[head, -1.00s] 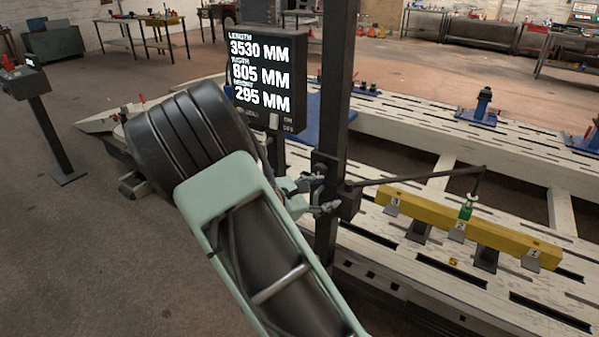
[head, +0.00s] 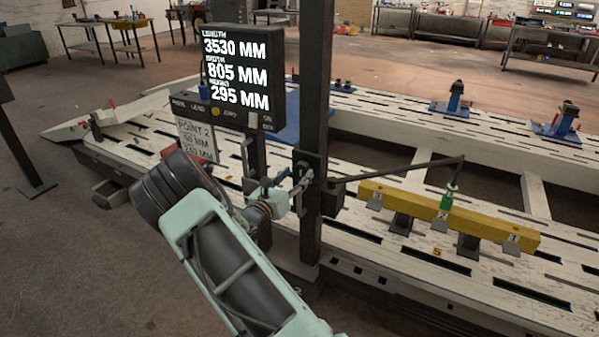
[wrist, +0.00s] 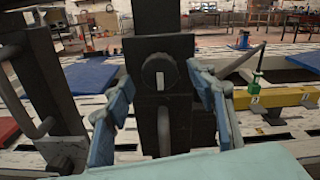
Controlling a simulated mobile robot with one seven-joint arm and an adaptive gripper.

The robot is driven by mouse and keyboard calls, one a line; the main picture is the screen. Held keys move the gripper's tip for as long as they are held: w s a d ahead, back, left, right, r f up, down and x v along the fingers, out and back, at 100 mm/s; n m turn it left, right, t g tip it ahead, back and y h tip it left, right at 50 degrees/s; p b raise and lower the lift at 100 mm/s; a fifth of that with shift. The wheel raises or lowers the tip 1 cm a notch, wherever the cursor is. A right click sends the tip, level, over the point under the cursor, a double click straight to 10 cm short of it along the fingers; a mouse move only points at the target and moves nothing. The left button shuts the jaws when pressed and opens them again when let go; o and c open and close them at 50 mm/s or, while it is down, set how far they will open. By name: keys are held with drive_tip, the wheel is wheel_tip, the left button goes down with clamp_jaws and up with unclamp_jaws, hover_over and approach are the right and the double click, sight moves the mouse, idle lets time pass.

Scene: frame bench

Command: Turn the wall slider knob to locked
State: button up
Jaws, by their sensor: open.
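The slider (head: 328,200) is a dark block on a dark upright post (head: 316,90), with a thin rod reaching right from it. In the wrist view its round dark knob (wrist: 151,75) faces me, with a short white mark standing about upright. My gripper (wrist: 165,98) is open, one blue finger left of the knob and one right of it. Nothing is between the fingers close to the camera, and I cannot tell whether either touches the knob. In the head view my gripper (head: 292,188) is at the slider's front left, and the knob is hard to make out.
A display (head: 238,75) reads 3530, 805 and 295 mm, left of the post. A small sign (head: 197,140) hangs below it. The rod's green-tipped pointer (head: 447,199) hangs at a yellow beam (head: 400,199) on the slotted bench (head: 380,255). A handle (wrist: 30,100) stands left of my gripper.

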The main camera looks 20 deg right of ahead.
drive_tip(key=shift+x, duration=1.35)
drive_tip(key=shift+c, duration=0.5)
drive_tip(key=c, duration=1)
